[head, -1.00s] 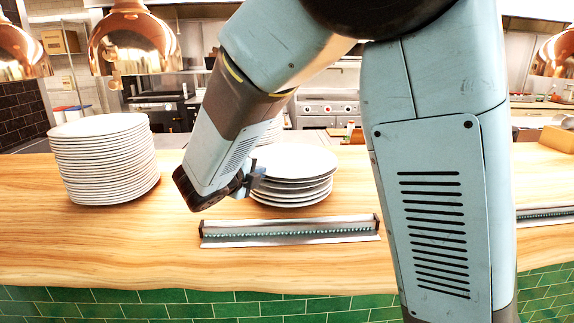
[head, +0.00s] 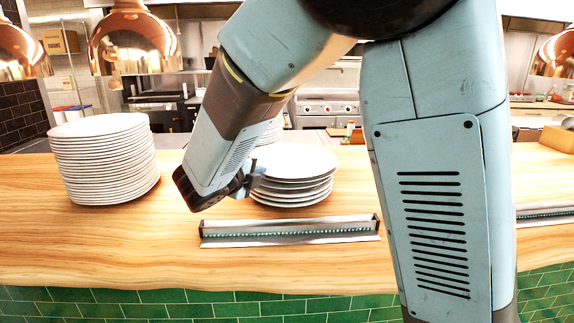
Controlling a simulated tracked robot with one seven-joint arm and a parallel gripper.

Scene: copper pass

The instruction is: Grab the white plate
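A short stack of white plates (head: 300,162) sits on the wooden counter in the middle of the head view. My gripper (head: 257,180) is at the left edge of this stack, close to the rims of the plates. My wrist hides part of the gripper, and I cannot tell whether its fingers are apart or closed on a plate rim. A tall stack of white plates (head: 105,160) stands on the counter at the left. Another stack of white plates (head: 272,132) shows partly behind my arm, farther back.
A metal ticket rail (head: 290,232) lies on the counter (head: 120,245) in front of the short stack. Copper heat lamps (head: 133,42) hang at upper left and right. Counter between the tall stack and my gripper is clear. A second rail (head: 545,214) lies at right.

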